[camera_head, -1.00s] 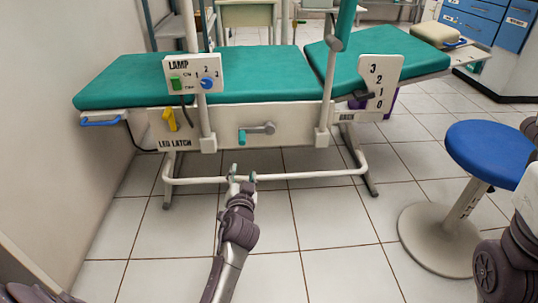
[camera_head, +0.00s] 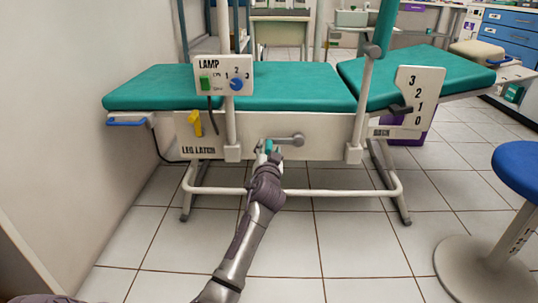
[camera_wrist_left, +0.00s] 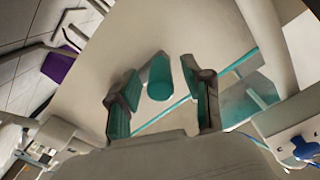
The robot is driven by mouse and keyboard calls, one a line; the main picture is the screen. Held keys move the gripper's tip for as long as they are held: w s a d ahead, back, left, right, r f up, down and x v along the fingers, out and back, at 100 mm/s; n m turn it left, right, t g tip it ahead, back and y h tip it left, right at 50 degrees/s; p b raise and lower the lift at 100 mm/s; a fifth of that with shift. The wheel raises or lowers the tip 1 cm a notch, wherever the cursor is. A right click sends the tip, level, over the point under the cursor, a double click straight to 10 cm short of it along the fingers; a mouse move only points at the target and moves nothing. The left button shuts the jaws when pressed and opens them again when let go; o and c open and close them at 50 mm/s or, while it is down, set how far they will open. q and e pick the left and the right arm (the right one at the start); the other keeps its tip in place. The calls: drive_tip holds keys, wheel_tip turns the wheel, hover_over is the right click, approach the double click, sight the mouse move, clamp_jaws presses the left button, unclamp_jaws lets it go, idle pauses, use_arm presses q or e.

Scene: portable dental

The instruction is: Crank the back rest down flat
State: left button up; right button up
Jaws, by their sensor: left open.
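The dental couch has a teal back rest section (camera_head: 425,75) at the right, which looks slightly tilted relative to the flat section (camera_head: 295,85). A plate numbered 3 to 0 (camera_head: 428,82) stands beside it, with a dark pointer (camera_head: 400,109) near the 1. The crank (camera_head: 290,141) on the front panel has a grey arm and a teal handle. My left gripper (camera_head: 267,150) is at the handle end and partly covers it. In the left wrist view, the teal handle (camera_wrist_left: 159,77) lies between the open fingers (camera_wrist_left: 165,88), with gaps visible. My right gripper is out of view.
A lamp panel (camera_head: 224,75) on a post and a yellow leg latch lever (camera_head: 195,122) are left of the crank. A frame rail (camera_head: 330,192) runs low under the couch. A blue stool (camera_head: 518,168) stands at the right. The floor in front is clear.

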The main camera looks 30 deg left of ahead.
use_arm(q)
drive_tip(key=shift+w+a, duration=0.35)
drive_tip(key=shift+w, duration=0.25)
clamp_jaws()
